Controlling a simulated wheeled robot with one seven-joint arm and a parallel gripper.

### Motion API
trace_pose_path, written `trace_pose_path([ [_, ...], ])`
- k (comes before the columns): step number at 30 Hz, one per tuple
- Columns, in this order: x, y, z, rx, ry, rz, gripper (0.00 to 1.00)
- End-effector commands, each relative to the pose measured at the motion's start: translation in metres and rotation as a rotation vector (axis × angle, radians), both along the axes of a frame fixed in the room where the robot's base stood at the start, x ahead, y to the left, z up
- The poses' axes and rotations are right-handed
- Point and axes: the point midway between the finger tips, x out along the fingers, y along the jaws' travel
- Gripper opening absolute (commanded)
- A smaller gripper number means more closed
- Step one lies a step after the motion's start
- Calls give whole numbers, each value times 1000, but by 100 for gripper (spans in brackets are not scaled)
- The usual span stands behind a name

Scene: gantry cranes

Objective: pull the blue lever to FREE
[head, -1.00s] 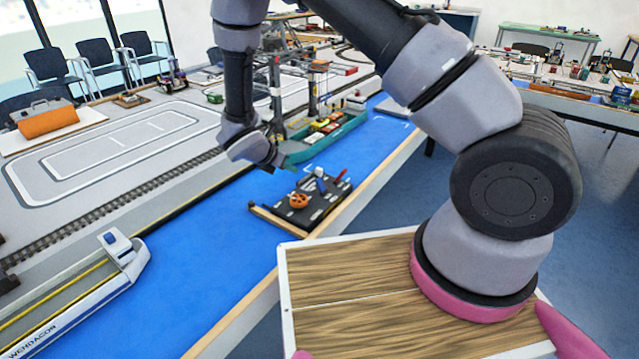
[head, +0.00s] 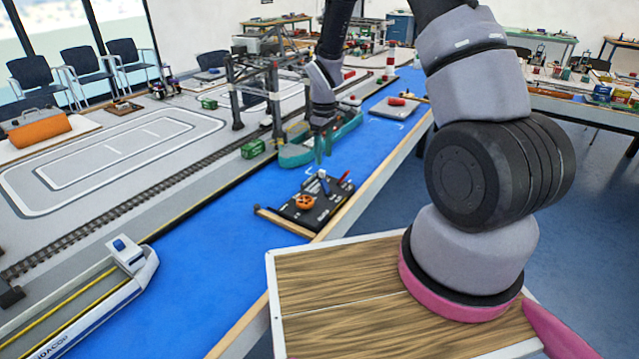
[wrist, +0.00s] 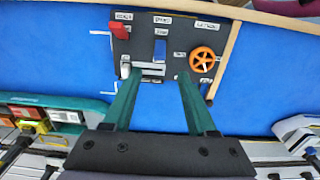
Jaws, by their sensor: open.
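A dark control panel (head: 322,212) lies on the blue surface in the head view. Its blue lever (head: 323,181) stands near the panel's far side; in the wrist view the blue lever (wrist: 160,48) is at the panel's middle, with small labels around it. My gripper (head: 321,160) is above the panel's far edge, pointing down. In the wrist view my gripper (wrist: 156,78) is open and empty. Its two green fingers are spread, and the blue lever lies beyond their tips, about midway between them. The label texts are too small to read surely.
A red lever (wrist: 119,30) and an orange wheel (wrist: 203,59) flank the blue lever. A pale knob (wrist: 125,67) is close to the left fingertip. A wooden strip (head: 350,208) edges the table. A green ship (head: 345,133) and gantry crane (head: 276,92) stand behind.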

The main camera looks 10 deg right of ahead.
Motion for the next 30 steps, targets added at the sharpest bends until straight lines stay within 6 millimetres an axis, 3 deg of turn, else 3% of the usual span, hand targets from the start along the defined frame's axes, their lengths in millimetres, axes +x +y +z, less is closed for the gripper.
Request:
trace_pose_path([
  [5, 0, 0, -18, 3, 1, -7, 57],
  [18, 0, 0, -94, 2, 2, -6, 57],
  [30, 1, 0, -107, 2, -1, -6, 57],
])
